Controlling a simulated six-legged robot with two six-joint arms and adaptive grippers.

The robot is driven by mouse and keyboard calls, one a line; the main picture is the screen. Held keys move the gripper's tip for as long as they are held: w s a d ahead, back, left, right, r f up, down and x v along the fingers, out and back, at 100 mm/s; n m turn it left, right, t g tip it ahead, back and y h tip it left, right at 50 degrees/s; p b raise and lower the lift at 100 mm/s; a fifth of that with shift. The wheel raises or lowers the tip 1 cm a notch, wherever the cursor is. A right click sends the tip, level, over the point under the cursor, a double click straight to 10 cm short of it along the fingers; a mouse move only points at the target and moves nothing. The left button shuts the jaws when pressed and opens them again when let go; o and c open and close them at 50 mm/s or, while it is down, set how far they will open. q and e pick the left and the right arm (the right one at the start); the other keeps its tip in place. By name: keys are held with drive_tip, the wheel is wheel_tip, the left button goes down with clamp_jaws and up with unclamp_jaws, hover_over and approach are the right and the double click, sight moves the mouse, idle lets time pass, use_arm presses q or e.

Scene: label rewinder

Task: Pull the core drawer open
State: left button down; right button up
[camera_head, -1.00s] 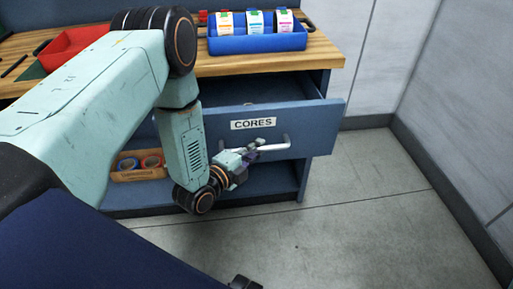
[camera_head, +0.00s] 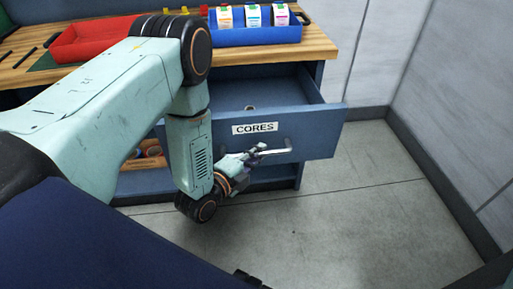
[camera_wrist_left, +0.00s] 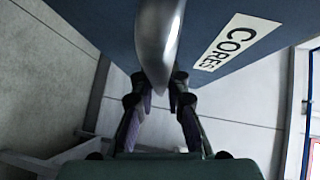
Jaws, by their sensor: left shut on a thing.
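The core drawer (camera_head: 315,135) is a blue drawer under the wooden bench top, with a white label reading CORES (camera_head: 255,128). It stands partly open, and a core lies inside (camera_head: 249,108). Its silver bar handle (camera_head: 277,151) crosses the front below the label. In the left wrist view the handle (camera_wrist_left: 158,45) runs down between the fingers of my left gripper (camera_wrist_left: 160,88), with the drawer front (camera_wrist_left: 262,80) behind. My right gripper is not in view.
On the wooden bench top (camera_head: 270,54) stand a blue tray (camera_head: 255,37) with label rolls and a red tray (camera_head: 75,45). A cardboard box (camera_head: 142,163) with rolls sits on the shelf below, partly behind my arm. The floor (camera_head: 350,200) in front is clear.

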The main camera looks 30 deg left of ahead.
use_arm(q)
drive_tip(key=shift+s+d, duration=0.6)
drive_tip(key=shift+s, duration=0.3)
drive_tip(key=c, duration=1.3)
unclamp_jaws()
drive_tip(key=shift+c, duration=0.2)
drive_tip(key=v, duration=1.2)
drive_tip(key=shift+d, duration=0.15)
